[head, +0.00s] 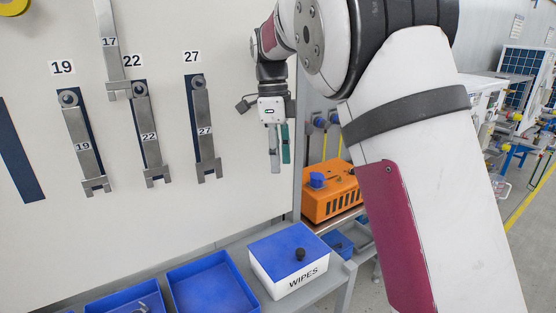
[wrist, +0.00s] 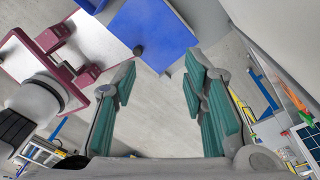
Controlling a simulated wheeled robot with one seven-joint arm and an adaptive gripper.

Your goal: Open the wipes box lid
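The wipes box (head: 296,280) is white with "WIPES" on its front and stands on the bench at lower centre in the head view. My gripper (head: 280,166) points down, well above the box. In the wrist view my gripper (wrist: 160,66) has its teal-padded fingers apart with nothing between them.
Blue trays (head: 214,286) stand left of the box. An orange case (head: 331,190) sits behind it to the right. A white panel with hanging numbered tools (head: 206,130) rises behind the bench. The air between my gripper and the lid looks clear.

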